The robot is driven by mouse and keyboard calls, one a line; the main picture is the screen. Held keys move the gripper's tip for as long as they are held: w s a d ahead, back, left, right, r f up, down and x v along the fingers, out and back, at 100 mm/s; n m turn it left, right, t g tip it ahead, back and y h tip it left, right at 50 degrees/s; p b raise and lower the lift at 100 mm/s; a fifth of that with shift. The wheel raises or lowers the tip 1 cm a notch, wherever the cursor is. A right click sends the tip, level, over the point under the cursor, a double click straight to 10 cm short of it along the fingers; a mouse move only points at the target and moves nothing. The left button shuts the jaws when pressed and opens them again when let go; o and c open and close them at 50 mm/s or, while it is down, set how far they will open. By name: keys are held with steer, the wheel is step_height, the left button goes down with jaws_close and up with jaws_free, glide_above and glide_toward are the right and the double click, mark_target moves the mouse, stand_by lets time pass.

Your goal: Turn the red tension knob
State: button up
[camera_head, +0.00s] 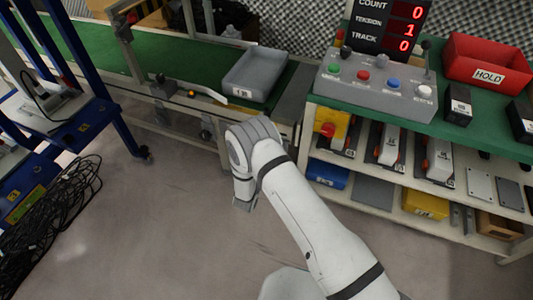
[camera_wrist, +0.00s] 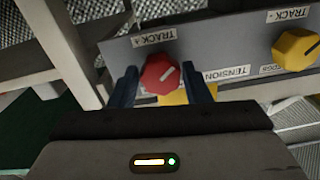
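In the wrist view, a red knob (camera_wrist: 160,73) with a pale pointer line sits on a grey panel (camera_wrist: 220,45), near a TENSION label (camera_wrist: 228,73). My gripper (camera_wrist: 160,68) has one finger on each side of the knob. The fingers look open, with hardly any visible gap to it; I cannot tell whether they touch. In the head view my arm's end hangs low in front of the conveyor frame; the fingers and this knob are not clearly seen. The display (camera_head: 390,25) reads COUNT 0, TENSION 1, TRACK 0.
A yellow knob (camera_wrist: 296,48) is on the same panel, under a TRACK label. A button console (camera_head: 375,85), a red HOLD bin (camera_head: 487,60) and a grey tray (camera_head: 255,73) stand nearby. Black cables (camera_head: 60,215) lie on the left floor. The front floor is clear.

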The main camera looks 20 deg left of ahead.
steer(key=c, duration=0.6)
steer(key=shift+m, duration=0.3)
steer(key=shift+a+m+h+b, duration=0.1)
steer(key=shift+m+h+b, duration=0.4)
steer(key=shift+m+b, duration=8.35)
steer(key=m+p, duration=0.9)
